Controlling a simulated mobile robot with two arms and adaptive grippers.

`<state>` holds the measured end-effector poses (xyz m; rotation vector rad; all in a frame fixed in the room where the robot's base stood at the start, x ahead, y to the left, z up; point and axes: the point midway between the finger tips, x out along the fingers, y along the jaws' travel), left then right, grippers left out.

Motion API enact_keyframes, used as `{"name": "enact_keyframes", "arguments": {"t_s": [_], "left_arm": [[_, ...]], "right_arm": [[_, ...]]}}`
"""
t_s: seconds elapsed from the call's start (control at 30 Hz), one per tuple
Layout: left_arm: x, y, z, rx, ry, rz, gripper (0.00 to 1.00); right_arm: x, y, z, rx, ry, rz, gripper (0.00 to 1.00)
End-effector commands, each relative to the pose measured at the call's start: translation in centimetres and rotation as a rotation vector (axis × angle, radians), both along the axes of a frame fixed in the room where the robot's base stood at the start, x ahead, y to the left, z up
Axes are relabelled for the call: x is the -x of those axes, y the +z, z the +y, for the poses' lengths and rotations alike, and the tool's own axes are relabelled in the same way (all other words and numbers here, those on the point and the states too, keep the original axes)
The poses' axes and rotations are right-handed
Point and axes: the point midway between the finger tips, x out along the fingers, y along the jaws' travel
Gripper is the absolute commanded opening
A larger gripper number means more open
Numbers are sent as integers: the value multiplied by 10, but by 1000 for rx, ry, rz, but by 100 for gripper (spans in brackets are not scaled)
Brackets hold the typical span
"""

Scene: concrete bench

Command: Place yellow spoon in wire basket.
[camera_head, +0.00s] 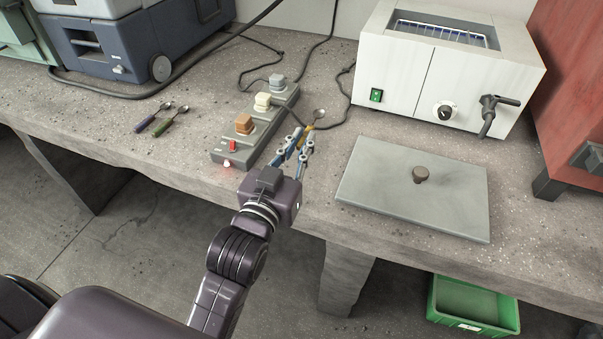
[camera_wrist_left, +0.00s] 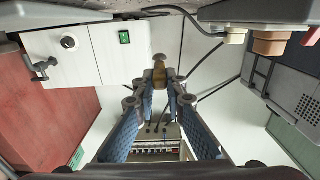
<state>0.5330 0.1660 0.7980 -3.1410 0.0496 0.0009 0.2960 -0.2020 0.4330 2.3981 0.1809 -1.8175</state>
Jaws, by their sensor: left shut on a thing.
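My left gripper (camera_head: 298,143) is over the bench, just right of the power strip. It is shut on the yellow spoon (camera_head: 308,127), whose metal bowl points away toward the back of the bench. In the left wrist view the spoon's yellow-brown handle (camera_wrist_left: 159,73) shows between the fingertips. I cannot tell whether the spoon touches the bench. The wire basket (camera_head: 440,32) sits in the open top of the white bath at the back right; only its upper part shows. My right gripper is not in view.
The power strip (camera_head: 254,127) with plugs and cables lies left of the gripper. A grey lid (camera_head: 400,198) with a knob lies flat to the right, before the white bath (camera_head: 400,70). Purple-handled (camera_head: 147,123) and green-handled (camera_head: 164,126) spoons lie at the left. A green crate (camera_head: 470,304) is on the floor.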

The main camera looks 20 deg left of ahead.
Motion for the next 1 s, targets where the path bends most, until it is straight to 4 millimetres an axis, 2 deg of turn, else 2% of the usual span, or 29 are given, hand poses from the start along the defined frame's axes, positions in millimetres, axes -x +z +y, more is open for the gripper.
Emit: {"name": "enact_keyframes", "arguments": {"t_s": [0.03,0.1,0.33,0.53,0.67,0.8,1.0], "left_arm": [[0,-11,0,0,1,2,0],[0,-21,0,0,1,3,0],[0,-40,1,-1,1,1,0],[0,-45,0,-1,1,0,0],[0,-56,0,-1,1,2,0],[0,-80,0,1,1,2,0],[0,-81,0,1,1,-1,0]], "right_arm": [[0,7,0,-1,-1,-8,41],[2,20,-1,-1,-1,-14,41],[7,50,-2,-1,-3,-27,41],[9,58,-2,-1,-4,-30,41],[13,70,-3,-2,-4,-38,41],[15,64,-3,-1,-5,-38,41],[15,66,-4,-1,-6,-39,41]]}}
